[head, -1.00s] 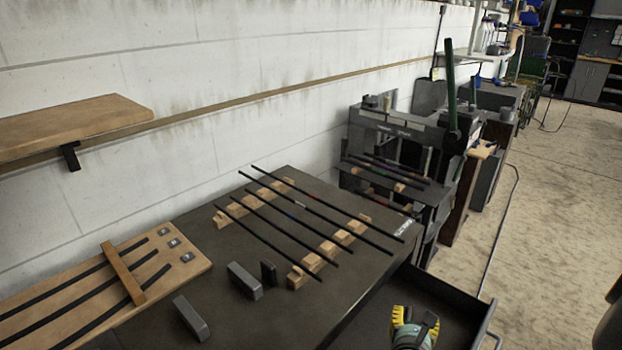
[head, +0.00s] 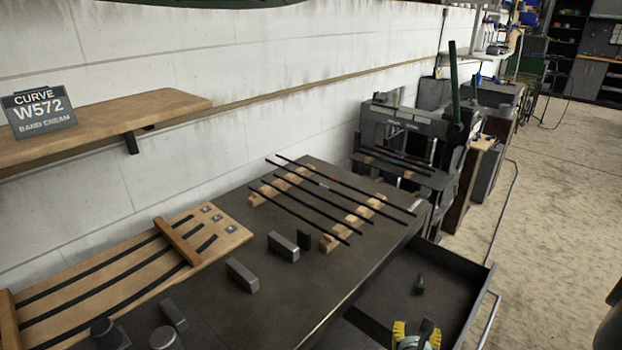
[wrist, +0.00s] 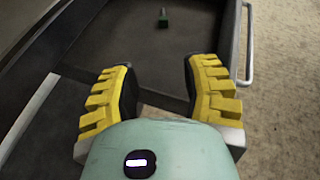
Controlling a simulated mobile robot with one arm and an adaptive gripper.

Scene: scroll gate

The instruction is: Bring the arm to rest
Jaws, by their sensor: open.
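My gripper (head: 415,338) is at the bottom of the head view, over the near part of the open drawer. In the wrist view my gripper (wrist: 160,90) has its yellow ridged fingers spread wide, with nothing between them. The rest of my arm is mostly out of view.
The open drawer (head: 390,275) holds a small dark green item (head: 419,285); its handle (head: 488,318) sticks out right. The workbench (head: 300,275) carries several black rods (head: 325,195) on wooden supports, grey blocks (head: 242,275) and a wooden board (head: 110,270). Floor (head: 555,220) at right is clear.

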